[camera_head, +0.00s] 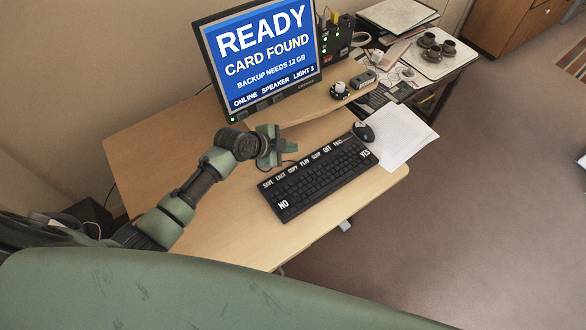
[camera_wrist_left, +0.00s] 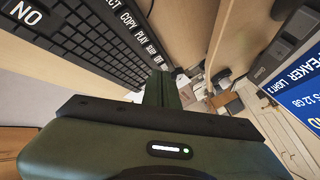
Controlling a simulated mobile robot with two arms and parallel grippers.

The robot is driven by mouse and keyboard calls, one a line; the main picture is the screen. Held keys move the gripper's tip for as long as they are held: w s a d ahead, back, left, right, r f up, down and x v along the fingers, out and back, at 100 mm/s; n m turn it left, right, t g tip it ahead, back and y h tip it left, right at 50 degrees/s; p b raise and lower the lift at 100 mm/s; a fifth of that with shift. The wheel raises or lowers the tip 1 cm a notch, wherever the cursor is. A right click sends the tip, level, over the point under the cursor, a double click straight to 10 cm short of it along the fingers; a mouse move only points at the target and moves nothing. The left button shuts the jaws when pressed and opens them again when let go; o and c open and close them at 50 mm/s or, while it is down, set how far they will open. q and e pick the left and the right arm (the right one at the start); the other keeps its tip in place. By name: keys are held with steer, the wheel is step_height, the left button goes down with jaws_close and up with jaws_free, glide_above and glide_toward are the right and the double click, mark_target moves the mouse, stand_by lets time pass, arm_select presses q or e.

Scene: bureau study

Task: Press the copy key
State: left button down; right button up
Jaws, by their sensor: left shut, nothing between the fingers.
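The black keyboard (camera_head: 318,182) lies on the wooden desk. Its top row carries white labels, and the copy key (camera_head: 293,169) is third from the left. The keyboard also shows at the upper left of the left wrist view (camera_wrist_left: 75,40), with the COPY label (camera_wrist_left: 127,19) near the top edge. My left gripper (camera_head: 275,147) is shut and empty. In the head view it appears just behind the keyboard's labelled top row, apart from the copy key. Its shut fingers show in the left wrist view (camera_wrist_left: 160,92). My right gripper is in neither view.
A monitor (camera_head: 262,50) reading "READY, CARD FOUND" stands behind the gripper. A mouse (camera_head: 363,131) and white papers (camera_head: 405,140) lie right of the keyboard. The bare desk (camera_head: 235,225) is free in front and left of the keyboard.

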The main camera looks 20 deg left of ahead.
arm_select(q)
steer(key=f, duration=0.1)
steer(key=b, duration=0.6)
glide_above(291, 171)
step_height(291, 171, down, 7)
steer(key=shift+a+r, duration=0.1)
steer(key=shift+a, duration=0.05)
steer(key=shift+f+b, duration=0.35)
steer(key=shift+b, duration=0.1)
stand_by(1.1)
steer(key=shift+f+b, duration=0.35)
steer(key=shift+f, duration=0.05)
